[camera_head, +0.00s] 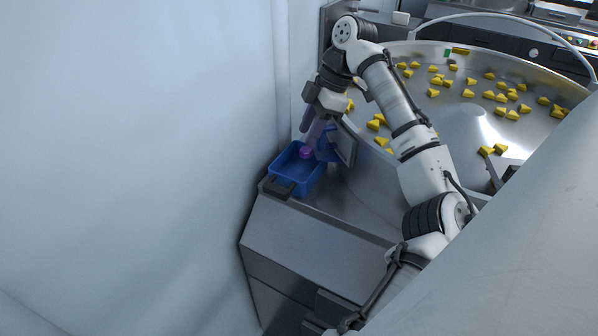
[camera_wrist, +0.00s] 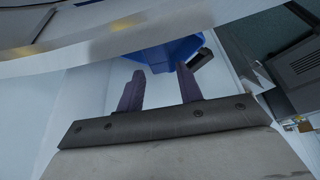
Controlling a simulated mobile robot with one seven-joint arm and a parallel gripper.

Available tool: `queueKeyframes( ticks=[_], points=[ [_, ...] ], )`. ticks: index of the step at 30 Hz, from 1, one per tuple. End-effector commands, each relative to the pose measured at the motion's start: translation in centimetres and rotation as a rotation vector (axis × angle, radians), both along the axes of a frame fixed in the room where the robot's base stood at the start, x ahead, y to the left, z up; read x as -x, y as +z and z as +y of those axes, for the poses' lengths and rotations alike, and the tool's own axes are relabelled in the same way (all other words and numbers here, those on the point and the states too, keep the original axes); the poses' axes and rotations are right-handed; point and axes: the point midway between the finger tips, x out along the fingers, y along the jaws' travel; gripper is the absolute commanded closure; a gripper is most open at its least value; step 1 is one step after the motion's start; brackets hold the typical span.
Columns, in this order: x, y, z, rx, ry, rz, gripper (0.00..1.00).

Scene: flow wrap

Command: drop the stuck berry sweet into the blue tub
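The blue tub (camera_head: 283,178) stands on the grey machine ledge at the left, below my gripper (camera_head: 312,143). A purple berry sweet (camera_head: 306,154) shows over the tub's inside, just below the fingertips. I cannot tell from this view whether it touches them or rests on the tub floor. In the wrist view my gripper (camera_wrist: 160,70) has its two purple-grey fingers apart, with no sweet visible between them. The blue tub (camera_wrist: 165,50) shows beyond the fingertips, partly cut off by a pale metal edge.
A large round metal bowl (camera_head: 470,117) with several yellow sweets (camera_head: 433,93) lies to the right of the tub. A small dark block (camera_head: 278,187) sits at the tub's near side. A pale wall (camera_head: 130,150) closes off the left.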

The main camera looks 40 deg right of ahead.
Motion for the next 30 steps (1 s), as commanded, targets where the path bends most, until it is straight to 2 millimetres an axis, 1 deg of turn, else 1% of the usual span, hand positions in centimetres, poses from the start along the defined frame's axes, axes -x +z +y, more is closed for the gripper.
queueKeyframes(
  ticks=[1, 3, 10, 14, 17, 24, 30],
  points=[
    [0.0, 0.0, 0.0, 0.0, 0.0, 0.0, 0.57],
    [0.0, 0.0, 0.0, 0.0, 0.0, 0.0, 0.5],
    [0.0, 0.0, 0.0, 0.0, 0.0, 0.0, 0.5],
    [0.0, 0.5, -0.2, 0.001, 0.0, 0.0, 0.5],
    [0.2, 1.8, -0.7, 0.002, -0.001, -0.001, 0.5],
    [1.1, 6.4, -2.4, 0.005, -0.005, 0.002, 0.5],
    [1.6, 10.0, -3.7, 0.003, -0.004, 0.002, 0.5]
  ],
)
